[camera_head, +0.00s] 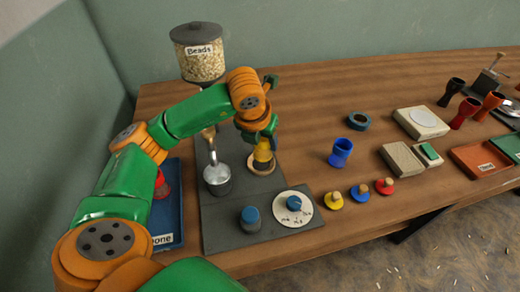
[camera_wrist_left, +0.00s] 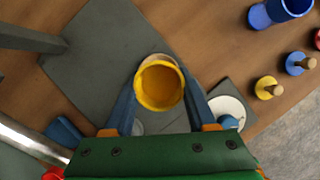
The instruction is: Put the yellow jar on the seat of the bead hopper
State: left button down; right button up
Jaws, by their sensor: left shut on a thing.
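The yellow jar (camera_head: 262,154) is upright between the fingers of my left gripper (camera_head: 262,143), which is shut on it. In the left wrist view the jar (camera_wrist_left: 160,86) shows its open mouth between the two blue fingers (camera_wrist_left: 160,98). The bead hopper (camera_head: 203,62) has a clear tank of beads labelled "Beads" and a dark grey base (camera_head: 222,218). A round tan seat (camera_head: 262,169) shows around the jar's lower end on that base. I cannot tell whether the jar touches it. My right gripper is not in view.
A metal cup (camera_head: 217,178) stands left of the jar. A dial (camera_head: 293,208) and a blue knob (camera_head: 251,218) are in front. A blue tray (camera_head: 166,218) lies at left.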

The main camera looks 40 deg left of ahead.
aim_at(261, 151)
pick_arm(q)
jog(key=f, duration=0.2)
jog(key=f+p, duration=0.1)
jog(key=shift+w+a+f, duration=0.15)
jog(key=shift+a+f, duration=0.15)
jog(key=shift+f, duration=0.2)
jog(key=shift+f+b, duration=0.2)
jog(key=shift+b, duration=0.1)
jog(key=shift+c, duration=1)
grip_release()
jog(key=shift+r, duration=0.1)
